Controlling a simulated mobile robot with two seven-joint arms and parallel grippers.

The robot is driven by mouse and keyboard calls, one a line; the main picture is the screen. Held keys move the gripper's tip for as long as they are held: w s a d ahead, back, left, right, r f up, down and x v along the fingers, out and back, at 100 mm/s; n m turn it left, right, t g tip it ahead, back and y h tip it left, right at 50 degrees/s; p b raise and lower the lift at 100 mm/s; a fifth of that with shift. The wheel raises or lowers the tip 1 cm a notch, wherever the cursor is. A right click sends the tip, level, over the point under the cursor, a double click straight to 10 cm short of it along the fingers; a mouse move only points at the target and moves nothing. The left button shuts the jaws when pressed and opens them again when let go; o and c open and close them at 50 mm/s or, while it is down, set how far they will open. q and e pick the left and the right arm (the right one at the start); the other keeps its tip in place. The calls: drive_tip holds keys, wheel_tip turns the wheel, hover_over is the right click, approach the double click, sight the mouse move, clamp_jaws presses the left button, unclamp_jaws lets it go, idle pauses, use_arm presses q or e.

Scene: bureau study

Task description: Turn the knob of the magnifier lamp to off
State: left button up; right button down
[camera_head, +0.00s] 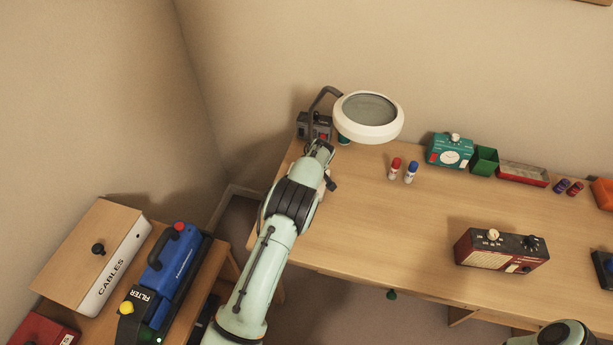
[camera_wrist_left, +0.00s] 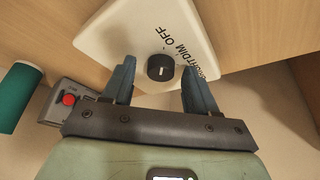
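The magnifier lamp (camera_head: 368,130) stands at the desk's back left corner, with a white ring head and dark bent arm. In the left wrist view its white base (camera_wrist_left: 118,32) carries a round black knob (camera_wrist_left: 160,67) with a pale mark. Lettering beside the knob reads OFF, DIM and BRIGHT; I cannot tell for certain which word the mark faces. My left gripper (camera_wrist_left: 158,64) is open, its two blue fingers on either side of the knob with visible gaps. In the head view my left arm hides the base and knob. My right gripper is out of view.
A grey box with a red button (camera_wrist_left: 66,99) and a green cylinder (camera_wrist_left: 20,95) are close to the lamp base. The desk's middle is clear.

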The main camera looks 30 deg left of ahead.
use_arm(q)
drive_tip(key=shift+r, duration=0.1)
drive_tip(key=b+v, duration=0.1)
drive_tip(key=v, duration=0.5)
drive_tip(key=shift+s+d+r, duration=0.15)
drive_tip(key=shift+d+r, duration=0.05)
drive_tip(key=shift+r, duration=0.4)
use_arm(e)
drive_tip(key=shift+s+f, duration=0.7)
